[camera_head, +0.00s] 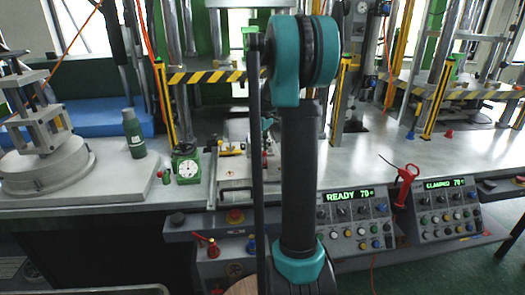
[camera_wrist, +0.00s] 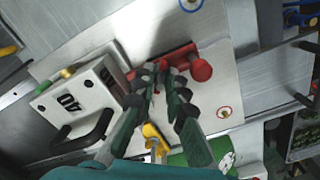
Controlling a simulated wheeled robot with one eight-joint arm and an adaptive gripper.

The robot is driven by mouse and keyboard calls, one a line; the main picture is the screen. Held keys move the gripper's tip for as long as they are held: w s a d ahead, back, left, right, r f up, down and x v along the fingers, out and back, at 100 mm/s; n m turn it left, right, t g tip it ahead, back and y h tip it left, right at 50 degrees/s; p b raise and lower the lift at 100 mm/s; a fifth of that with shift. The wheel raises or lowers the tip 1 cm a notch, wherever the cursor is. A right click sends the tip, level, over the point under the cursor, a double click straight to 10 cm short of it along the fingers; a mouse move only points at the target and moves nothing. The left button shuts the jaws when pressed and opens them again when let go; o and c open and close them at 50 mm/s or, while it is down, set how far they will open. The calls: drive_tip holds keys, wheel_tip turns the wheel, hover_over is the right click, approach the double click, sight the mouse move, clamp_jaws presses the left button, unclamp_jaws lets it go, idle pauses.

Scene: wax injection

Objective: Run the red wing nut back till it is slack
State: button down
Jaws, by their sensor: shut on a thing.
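The red wing nut (camera_wrist: 177,54) shows in the wrist view just beyond my fingertips, on a pale metal plate (camera_wrist: 215,100). A red round-ended part (camera_wrist: 201,69) sits at its right; I cannot tell whether it belongs to the nut. My gripper (camera_wrist: 156,68) has its dark fingers drawn together at the nut's left part and is shut on it. The fingertips hide that part of the nut and its stud. In the head view my own arm covers much of the work area, so the grip cannot be made out there.
A white block marked 40 (camera_wrist: 75,98) with black handles stands close left of my fingers. A yellow-handled part (camera_wrist: 153,133) lies below them. In the head view a green dial gauge (camera_head: 187,168) and green bottle (camera_head: 133,133) stand left; control panels (camera_head: 357,222) line the front.

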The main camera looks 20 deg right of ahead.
drive_tip(key=c, duration=1.5)
unclamp_jaws()
drive_tip(key=shift+c, duration=0.2)
wheel_tip(320, 180, up, 12)
